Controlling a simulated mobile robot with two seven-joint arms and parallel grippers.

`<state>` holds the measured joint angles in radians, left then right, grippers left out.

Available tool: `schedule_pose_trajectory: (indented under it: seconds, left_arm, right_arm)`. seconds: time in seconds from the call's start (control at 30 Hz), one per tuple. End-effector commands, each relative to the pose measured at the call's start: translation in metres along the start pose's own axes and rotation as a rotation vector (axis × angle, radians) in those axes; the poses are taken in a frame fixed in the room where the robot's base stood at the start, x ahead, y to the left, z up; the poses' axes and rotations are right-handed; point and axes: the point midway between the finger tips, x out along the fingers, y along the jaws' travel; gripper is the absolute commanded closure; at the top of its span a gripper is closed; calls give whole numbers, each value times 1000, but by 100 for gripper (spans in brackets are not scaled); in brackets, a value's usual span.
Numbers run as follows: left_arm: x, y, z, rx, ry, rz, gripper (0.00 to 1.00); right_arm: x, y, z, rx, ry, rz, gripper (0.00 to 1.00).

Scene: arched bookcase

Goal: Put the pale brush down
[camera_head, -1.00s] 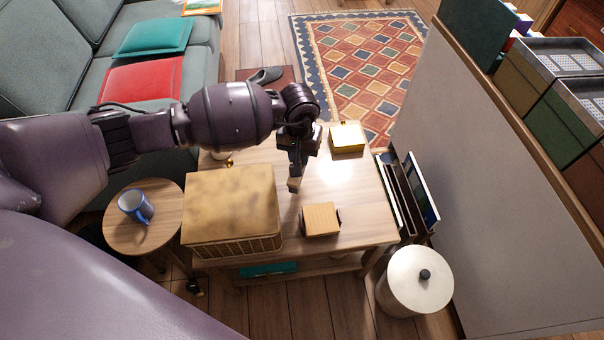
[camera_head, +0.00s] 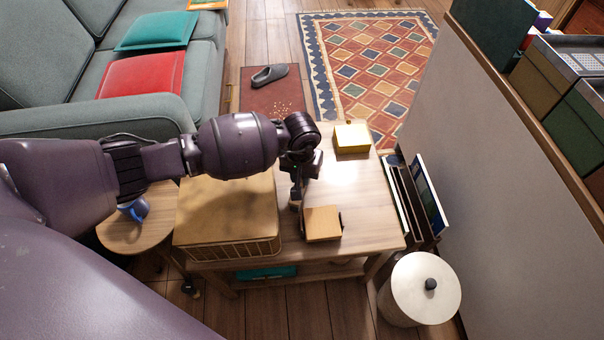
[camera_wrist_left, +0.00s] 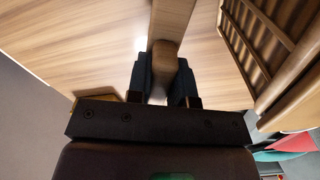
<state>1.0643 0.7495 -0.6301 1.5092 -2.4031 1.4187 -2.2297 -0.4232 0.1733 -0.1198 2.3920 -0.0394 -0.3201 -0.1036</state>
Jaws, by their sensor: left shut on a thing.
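My left gripper (camera_head: 297,194) is over the wooden table (camera_head: 352,193), between the woven basket and the small wooden block. In the left wrist view its two fingers (camera_wrist_left: 164,84) are shut on the pale brush (camera_wrist_left: 165,54), a light wooden piece running up the picture from between them. In the head view only a small pale bit of the brush (camera_head: 295,206) shows under the fingers; the arm hides the rest. The brush is low over the tabletop; I cannot tell whether it touches. My right gripper is not in view.
The basket with a tan top (camera_head: 228,212) stands close left of the gripper. The wooden block (camera_head: 322,223) is close on the right. A yellow box (camera_head: 352,138) stands at the back. Bare tabletop lies between block and box.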

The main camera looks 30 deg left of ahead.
Motion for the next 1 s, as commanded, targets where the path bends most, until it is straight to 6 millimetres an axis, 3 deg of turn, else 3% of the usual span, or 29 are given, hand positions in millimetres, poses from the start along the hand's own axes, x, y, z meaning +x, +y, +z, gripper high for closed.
schedule_pose_trajectory:
  seconds: [0.2,0.23,0.4,0.77,1.0]
  left_arm:
    - [4,0,0,0,0,-1,100]
    - [4,0,0,0,-1,-1,78]
    - [3,0,0,0,0,-1,54]
    - [-4,0,-1,0,2,1,54]
    - [-46,0,-4,1,14,1,54]
  right_arm:
    - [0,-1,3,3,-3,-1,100]
    - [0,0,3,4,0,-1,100]
    - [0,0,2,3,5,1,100]
    - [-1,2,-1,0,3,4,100]
    - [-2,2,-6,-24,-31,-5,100]
